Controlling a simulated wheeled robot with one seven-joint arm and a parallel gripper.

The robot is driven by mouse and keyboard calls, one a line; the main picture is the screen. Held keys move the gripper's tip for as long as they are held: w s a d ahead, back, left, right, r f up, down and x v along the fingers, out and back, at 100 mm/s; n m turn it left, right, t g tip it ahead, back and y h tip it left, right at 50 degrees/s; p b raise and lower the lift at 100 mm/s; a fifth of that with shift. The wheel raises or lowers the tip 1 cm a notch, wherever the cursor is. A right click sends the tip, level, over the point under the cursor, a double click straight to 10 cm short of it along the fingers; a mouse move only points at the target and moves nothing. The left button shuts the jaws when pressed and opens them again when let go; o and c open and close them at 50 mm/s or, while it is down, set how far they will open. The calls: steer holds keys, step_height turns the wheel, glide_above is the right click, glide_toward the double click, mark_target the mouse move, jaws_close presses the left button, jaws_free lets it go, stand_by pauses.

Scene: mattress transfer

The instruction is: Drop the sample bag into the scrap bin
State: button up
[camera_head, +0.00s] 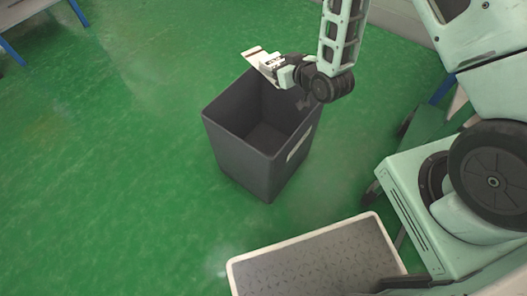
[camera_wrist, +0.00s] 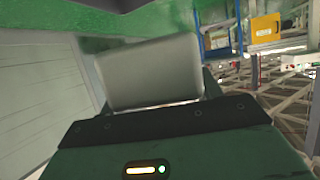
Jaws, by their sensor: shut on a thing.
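The scrap bin (camera_head: 262,178) is a dark grey, open-topped box on the green floor, and its inside looks empty. My gripper (camera_head: 266,64) is over the bin's far rim in the head view. It is shut on the sample bag (camera_head: 254,54), a small pale flat piece that sticks out to the upper left of the fingers. In the wrist view the bag (camera_wrist: 150,73) is a whitish, blurred rectangle just beyond the gripper's dark front edge. The fingertips are mostly hidden there.
A grey mat or tray with a white rim (camera_head: 236,262) lies at the bottom, below the bin. My base is at the right. Green floor (camera_head: 90,190) left of the bin is clear. The wrist view shows shelving with a yellow box (camera_wrist: 265,28) in the distance.

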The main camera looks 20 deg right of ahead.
steer(key=shift+w+a+f+n+b, duration=0.3)
steer(key=shift+w+a+f+b, duration=0.25)
steer(key=shift+a+f+b, duration=0.4)
steer(key=f+b, duration=0.4)
steer(key=f, duration=0.1)
steer(key=shift+d+f, duration=0.2)
steer(key=o, duration=1.1)
steer(key=shift+d+p+v, duration=0.15)
steer(key=shift+p+v, duration=2.8)
steer(key=shift+v, duration=1.4)
steer(key=shift+d+p+v, duration=0.1)
steer(key=shift+p+v, duration=2.8)
steer(key=shift+v, duration=1.45)
